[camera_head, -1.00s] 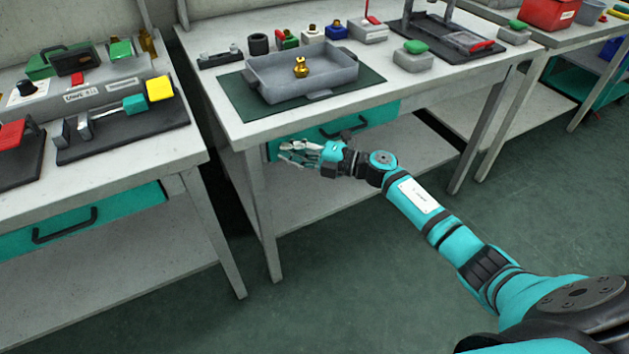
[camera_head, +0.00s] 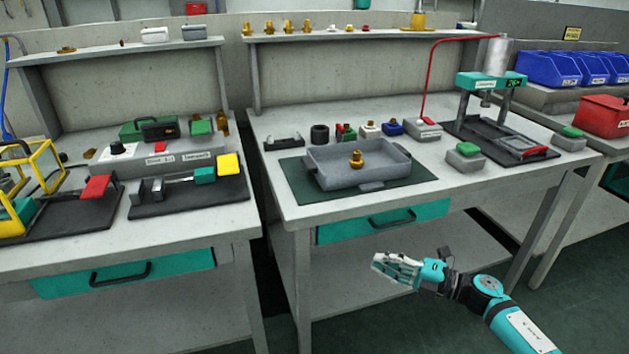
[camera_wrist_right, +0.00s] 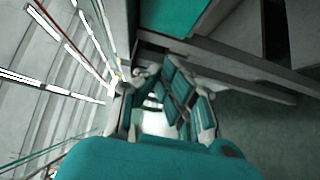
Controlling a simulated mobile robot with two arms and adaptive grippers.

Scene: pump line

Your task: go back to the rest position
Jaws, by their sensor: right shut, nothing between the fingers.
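My right gripper (camera_head: 392,268) is in front of the middle workbench (camera_head: 290,212), below the level of its top and near its teal drawer (camera_head: 383,220). It is shut and empty, pointing left in the head view. In the right wrist view its fingers (camera_wrist_right: 166,98) are together with nothing held between them. My left gripper is not in view.
A grey tray (camera_head: 345,177) with a brass part (camera_head: 356,159) stands on a green mat (camera_head: 300,187) on the middle bench. A press (camera_head: 490,95) stands to its right. Another bench (camera_head: 150,262) is at left. Open floor (camera_head: 590,280) shows at lower right.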

